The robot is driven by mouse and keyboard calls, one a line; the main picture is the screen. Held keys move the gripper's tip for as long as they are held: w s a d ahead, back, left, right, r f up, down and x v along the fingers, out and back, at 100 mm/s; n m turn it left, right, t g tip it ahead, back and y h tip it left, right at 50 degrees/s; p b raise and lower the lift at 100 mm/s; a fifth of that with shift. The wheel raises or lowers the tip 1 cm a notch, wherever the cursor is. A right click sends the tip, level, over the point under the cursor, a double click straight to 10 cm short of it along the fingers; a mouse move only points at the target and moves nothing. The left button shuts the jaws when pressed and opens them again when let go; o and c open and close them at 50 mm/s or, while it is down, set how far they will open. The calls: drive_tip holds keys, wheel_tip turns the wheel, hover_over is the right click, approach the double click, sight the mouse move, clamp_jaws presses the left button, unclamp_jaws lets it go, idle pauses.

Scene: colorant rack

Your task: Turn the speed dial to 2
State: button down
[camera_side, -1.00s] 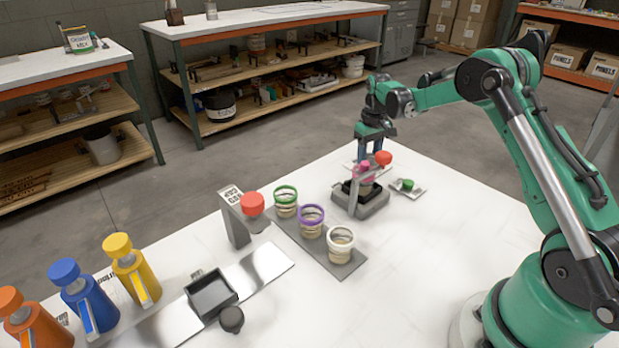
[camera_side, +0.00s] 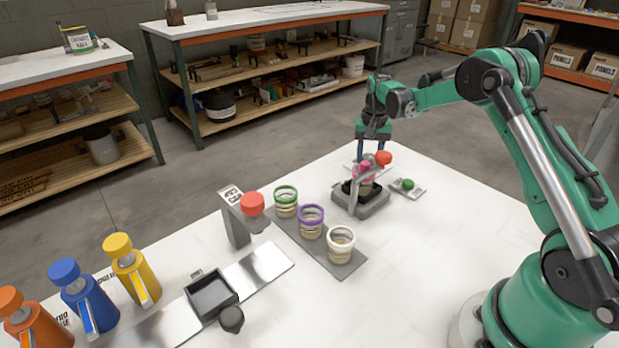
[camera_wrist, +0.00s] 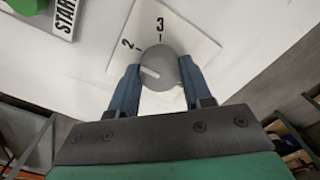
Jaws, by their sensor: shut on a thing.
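The speed dial (camera_wrist: 160,68) is a round grey knob on a white plate (camera_wrist: 188,32) in the wrist view. The plate shows a 2 with a tick at the dial's upper left and a 3 with a tick above it. My gripper (camera_wrist: 159,72) is shut on the dial, one blue finger on each side. In the side view my gripper (camera_side: 375,148) points down behind the mixing stand, and the dial is hidden there.
The mixing stand (camera_side: 373,205) with a red knob (camera_side: 383,158) stands in front of my gripper. A green start button (camera_side: 407,184) is to its right. Several ringed cups stand on a grey strip (camera_side: 345,268) to the left. The table's right front is clear.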

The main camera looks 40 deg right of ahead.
sight(369, 156)
idle(0.4)
drive_tip(key=shift+c, duration=1.8)
unclamp_jaws()
drive_tip(key=shift+r, duration=2.85)
drive_tip(key=s+a+r+n+t, duration=0.1)
drive_tip(key=a+r+n+t, duration=0.1)
drive_tip(key=a+r, duration=0.4)
drive_tip(key=s+a+r+n+t, duration=0.1)
drive_tip(key=s+a+n+t, duration=0.4)
drive_tip(key=s+a, duration=0.8)
drive_tip(key=a+n, duration=0.1)
drive_tip(key=n, duration=0.1)
drive_tip(key=shift+n, duration=0.3)
